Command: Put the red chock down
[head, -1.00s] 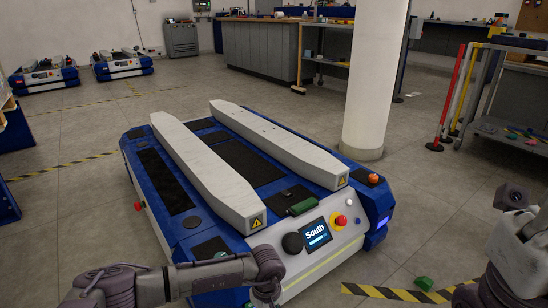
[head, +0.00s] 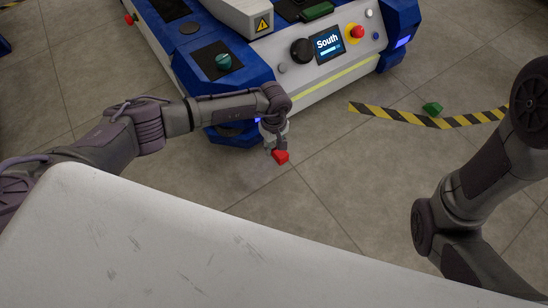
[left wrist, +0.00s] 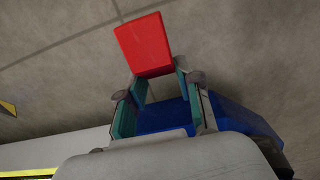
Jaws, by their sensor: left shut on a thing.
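The red chock (head: 281,157) is held at the tip of my left gripper (head: 275,146), in front of the cart's front corner and over the floor. In the left wrist view the red chock (left wrist: 144,45) sticks out beyond the two fingers of the left gripper (left wrist: 160,82), which are shut on it. I cannot tell for sure how high the chock is above the floor. My right arm comes in at the right of the head view, but its gripper is out of the picture.
A blue and white lift cart (head: 335,65) marked South stands just behind the left gripper. A green chock (head: 432,109) lies by the yellow and black floor tape (head: 400,117) to the right. The floor (head: 340,190) between is clear.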

